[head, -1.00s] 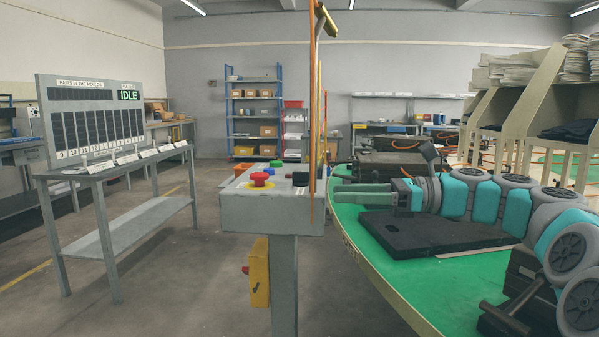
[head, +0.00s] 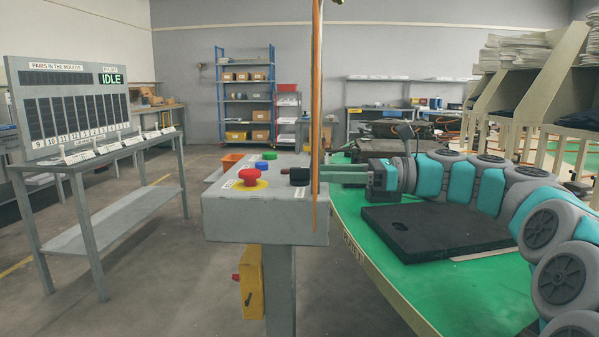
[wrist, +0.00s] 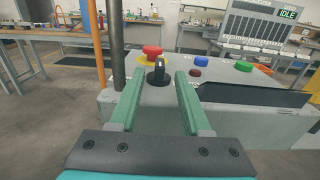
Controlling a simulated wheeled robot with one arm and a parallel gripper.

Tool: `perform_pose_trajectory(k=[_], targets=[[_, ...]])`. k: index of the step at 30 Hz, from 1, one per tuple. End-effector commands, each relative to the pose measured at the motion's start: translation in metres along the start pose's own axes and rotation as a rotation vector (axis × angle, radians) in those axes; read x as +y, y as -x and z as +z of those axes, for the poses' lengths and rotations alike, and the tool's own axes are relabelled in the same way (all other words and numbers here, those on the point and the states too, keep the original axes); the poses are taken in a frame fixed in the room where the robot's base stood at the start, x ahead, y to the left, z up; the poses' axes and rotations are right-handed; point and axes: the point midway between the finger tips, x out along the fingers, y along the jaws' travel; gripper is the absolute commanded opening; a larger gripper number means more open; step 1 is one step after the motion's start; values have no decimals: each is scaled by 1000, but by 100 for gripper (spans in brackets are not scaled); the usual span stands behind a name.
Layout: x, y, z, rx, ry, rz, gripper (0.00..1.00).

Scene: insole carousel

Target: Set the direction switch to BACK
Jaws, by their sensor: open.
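The direction switch appears as a black knob (wrist: 157,73) on top of the grey control box (head: 262,217); it also shows in the head view (head: 299,176). Its pointing direction and any BACK label are too small to read. My gripper (wrist: 160,78) is open, with its two green fingers apart. In the wrist view the knob stands between the fingertips, close to their ends, with a gap on both sides. In the head view my gripper (head: 323,172) comes in from the right, its tips by the knob and partly behind the orange post.
A red mushroom button (head: 250,177) on a yellow disc sits beside the knob. Blue (head: 270,156) and green (head: 262,166) buttons are near it. The thin orange post (head: 317,110) rises close to my fingers. A green table (head: 385,277) carries a black slab. The display board (head: 68,100) reads IDLE.

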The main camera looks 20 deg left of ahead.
Motion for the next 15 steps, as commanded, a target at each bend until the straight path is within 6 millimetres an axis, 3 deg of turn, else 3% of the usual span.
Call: perform_pose_trajectory(k=[9,15], targets=[[0,-45,0,0,2,1,48],[0,-50,0,1,1,1,48]])
